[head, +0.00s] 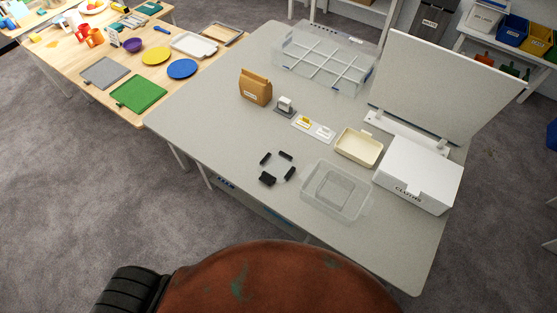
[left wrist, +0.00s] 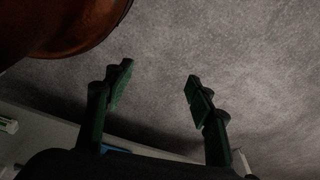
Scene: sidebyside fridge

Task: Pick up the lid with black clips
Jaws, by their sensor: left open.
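The lid with black clips (head: 277,168) lies on the grey table (head: 215,150) in the head view, left of a clear open container (head: 337,190). Its black clips stand out, while its clear panel is barely visible against the table. My left gripper (left wrist: 157,88) shows only in the left wrist view. Its two green fingers are apart with nothing between them, over the carpet. The lid does not show in the left wrist view. My right gripper is in neither view.
A cream tray (head: 360,147), a white lidded box (head: 418,172) and a raised grey panel (head: 440,85) stand right of the lid. A brown paper bag (head: 255,87) and a clear divided box (head: 322,60) stand behind. The table left of the lid is clear.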

